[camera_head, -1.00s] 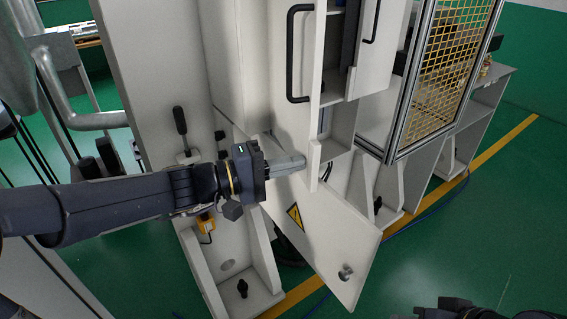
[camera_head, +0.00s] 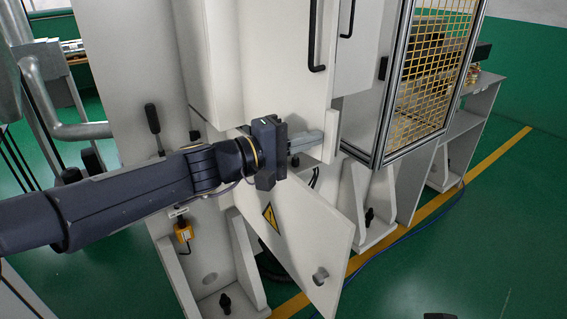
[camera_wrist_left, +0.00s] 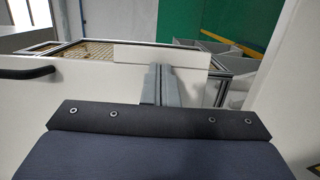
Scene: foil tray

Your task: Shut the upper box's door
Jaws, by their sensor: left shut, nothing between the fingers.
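The upper box's door (camera_head: 285,70) is a white panel with a black bar handle (camera_head: 316,38). The dark opening beside its right edge no longer shows, and I cannot tell whether the door is fully flush. My left gripper (camera_head: 316,142) is shut and empty. Its fingertips lie at the door's lower right corner, seemingly against its face. In the left wrist view the closed fingers (camera_wrist_left: 157,86) point across the white panel, with the handle (camera_wrist_left: 28,72) to the left.
Below, a white door with a yellow warning triangle (camera_head: 271,217) and a round knob (camera_head: 320,276) hangs open at an angle. A yellow mesh cage (camera_head: 432,75) stands to the right. The green floor (camera_head: 440,265) is clear at the front right.

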